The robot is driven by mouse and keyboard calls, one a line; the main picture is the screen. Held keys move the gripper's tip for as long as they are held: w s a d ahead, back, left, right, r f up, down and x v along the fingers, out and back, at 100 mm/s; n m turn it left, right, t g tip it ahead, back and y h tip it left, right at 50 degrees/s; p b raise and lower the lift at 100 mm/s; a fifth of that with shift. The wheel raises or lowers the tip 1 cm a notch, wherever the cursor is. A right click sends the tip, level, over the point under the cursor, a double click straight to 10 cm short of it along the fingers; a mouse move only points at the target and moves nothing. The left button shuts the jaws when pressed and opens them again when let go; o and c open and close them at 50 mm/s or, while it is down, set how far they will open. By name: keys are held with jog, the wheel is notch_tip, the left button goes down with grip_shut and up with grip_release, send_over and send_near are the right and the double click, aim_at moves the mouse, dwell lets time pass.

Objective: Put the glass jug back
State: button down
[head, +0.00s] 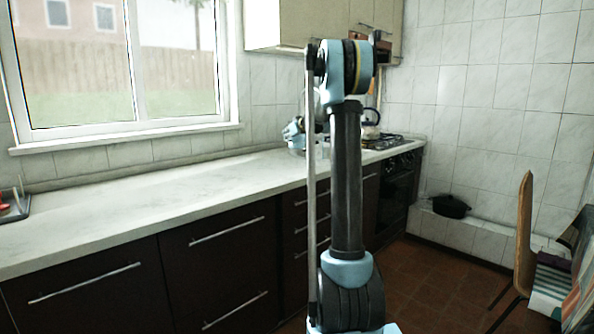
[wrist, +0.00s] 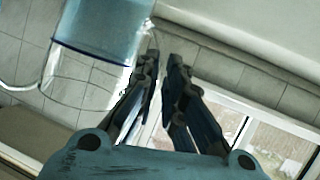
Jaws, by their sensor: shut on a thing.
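The glass jug shows at the upper left of the wrist view, clear at one end (wrist: 85,78) and blue at the other (wrist: 105,22). I cannot tell whether the blue is liquid or tint. My gripper (wrist: 163,72) is shut on the jug's side nearest the fingers; the exact grip is unclear. That view is turned roughly upside down. In the head view, my gripper (head: 294,130) is small and partly behind my arm, over the far part of the counter. I cannot make out the jug clearly there.
The long pale counter (head: 130,210) is mostly clear, with a dark tray (head: 14,207) at its left end. A kettle (head: 371,117) stands on the stove (head: 385,142) beyond my arm. A black pot (head: 450,206) sits on a low ledge. A chair (head: 527,230) stands at right.

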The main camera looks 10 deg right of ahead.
jog(key=shift+f, duration=4.95)
jog(key=c, duration=1.7)
grip_release()
jog(key=shift+s, duration=0.1)
jog(key=v, duration=1.2)
jog(key=s+a+f+m+g, duration=0.1)
jog(key=s+a+f+g, duration=0.1)
jog(key=s, duration=0.8)
jog(key=s+a+f+g, duration=0.2)
jog(key=s+a+f, duration=0.1)
jog(key=s, duration=0.6)
jog(key=s+a+f+m+g, duration=0.1)
jog(key=s+a+f, duration=0.1)
jog(key=s, duration=0.8)
jog(key=s+d+f+m+g+h, duration=0.1)
jog(key=s+d+f, duration=0.1)
jog(key=s+f, duration=0.3)
jog(key=s+d+f+m+g+h, duration=0.1)
jog(key=s+f, duration=0.4)
jog(key=s, duration=0.9)
jog(key=s+d+f+m+g+h, duration=0.2)
jog(key=s+f, duration=0.4)
jog(key=s, duration=0.3)
jog(key=shift+s+d+g+h, duration=0.2)
jog(key=shift+d+g+h, duration=0.1)
jog(key=shift+g+h, duration=0.3)
